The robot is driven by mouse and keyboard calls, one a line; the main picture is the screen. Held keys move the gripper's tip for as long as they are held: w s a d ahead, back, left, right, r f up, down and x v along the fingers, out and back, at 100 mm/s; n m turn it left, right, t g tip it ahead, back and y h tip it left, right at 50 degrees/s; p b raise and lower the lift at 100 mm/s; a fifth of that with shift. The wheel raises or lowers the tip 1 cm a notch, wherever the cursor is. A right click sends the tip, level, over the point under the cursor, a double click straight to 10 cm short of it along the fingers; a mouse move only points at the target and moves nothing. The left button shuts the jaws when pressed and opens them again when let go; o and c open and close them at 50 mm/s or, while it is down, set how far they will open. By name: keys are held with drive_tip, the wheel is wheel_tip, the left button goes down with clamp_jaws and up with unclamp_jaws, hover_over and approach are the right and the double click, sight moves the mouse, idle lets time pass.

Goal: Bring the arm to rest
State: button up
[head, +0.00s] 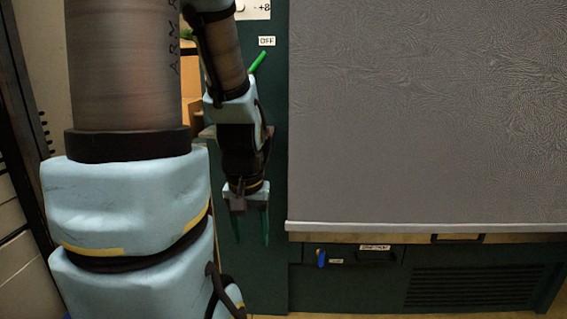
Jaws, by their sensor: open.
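My arm comes down from the top left of the head view, with thick pale blue and brown links close to the camera. My gripper (251,228) hangs at its far end and points down. Its two thin green fingers are apart, with nothing between them. It is in front of the dark green cabinet front (273,150), left of the grey shutter. I cannot tell how far it is from the cabinet.
A grey shutter (425,110) fills the right side down to its pale bottom bar (425,227). Below are a blue handle (321,258) and a vent grille (470,287). A green lever (258,63) is near an OFF label (267,41). Pale drawers (18,250) stand at left.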

wheel_tip(320, 180, up, 17)
drive_tip(key=p, duration=1.5)
